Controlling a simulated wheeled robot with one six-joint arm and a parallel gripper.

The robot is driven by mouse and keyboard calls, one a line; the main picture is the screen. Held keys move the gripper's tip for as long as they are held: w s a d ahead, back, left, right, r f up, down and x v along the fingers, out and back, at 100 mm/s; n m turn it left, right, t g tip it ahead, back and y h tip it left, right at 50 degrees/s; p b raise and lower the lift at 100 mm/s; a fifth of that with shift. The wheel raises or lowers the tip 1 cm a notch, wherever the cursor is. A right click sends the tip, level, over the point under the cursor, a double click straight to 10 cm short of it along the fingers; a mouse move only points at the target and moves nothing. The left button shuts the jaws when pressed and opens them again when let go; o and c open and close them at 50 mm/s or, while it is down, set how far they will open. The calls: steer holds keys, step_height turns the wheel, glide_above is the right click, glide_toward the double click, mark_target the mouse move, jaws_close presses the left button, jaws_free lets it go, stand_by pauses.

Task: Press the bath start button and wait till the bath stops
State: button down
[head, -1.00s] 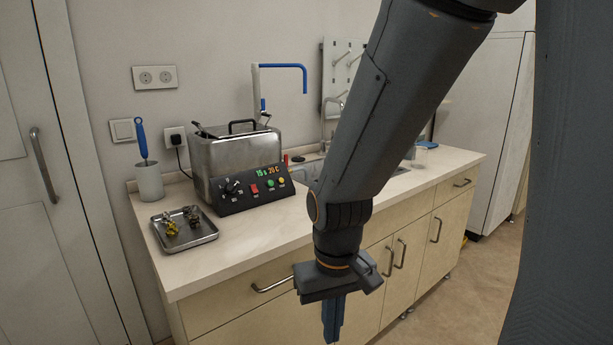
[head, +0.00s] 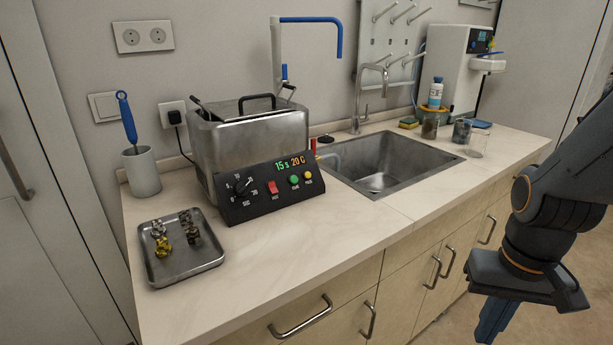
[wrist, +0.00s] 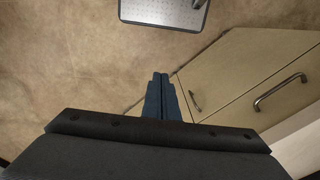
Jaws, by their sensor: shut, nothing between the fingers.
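The bath (head: 248,145) is a steel tank with a black handle on top, standing on the counter. The display (head: 290,163) reads "15 s 20 C". My gripper (head: 492,322) points down at the lower right, in front of the cabinets and well away from the panel. In the wrist view its blue fingers (wrist: 162,98) are together and empty, above the floor.
A steel tray (head: 185,262) with small metal parts lies left of the bath. A white cup (head: 141,172) holds a blue-handled tool. A sink (head: 385,165) is to the right, with beakers and a white device (head: 455,70) beyond. The front counter strip is clear.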

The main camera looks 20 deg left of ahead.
mark_target(294, 179)
steer(key=shift+w, duration=0.1)
